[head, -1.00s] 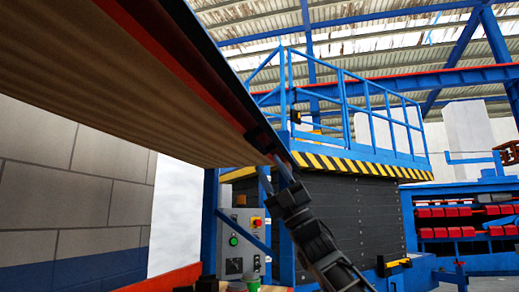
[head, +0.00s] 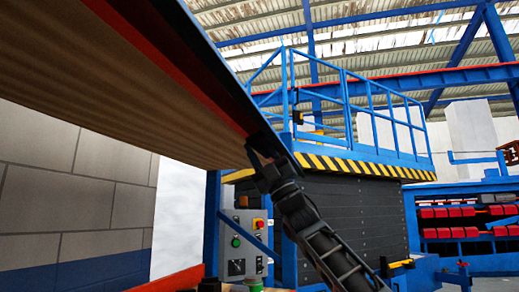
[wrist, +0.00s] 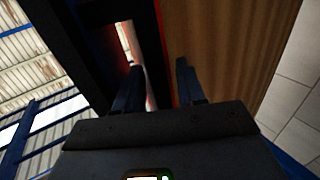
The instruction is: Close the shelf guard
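The shelf guard appears to be the large raised panel (head: 110,75), with a brown underside, a red strip and a dark outer edge. It slants across the upper left of the head view. My gripper (head: 262,158) is at the panel's lower right corner, close against its edge. In the wrist view my gripper (wrist: 160,80) has its two fingers apart, with the panel's dark edge and red strip between and beyond them. The brown panel face (wrist: 215,45) lies to the right. I cannot tell whether the fingers touch the panel.
A control box (head: 242,243) with green and red buttons stands below the panel. A blue-railed platform (head: 345,160) with a yellow-black striped edge is behind my arm. A grey block wall (head: 70,195) is at left; red bins (head: 450,222) are at right.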

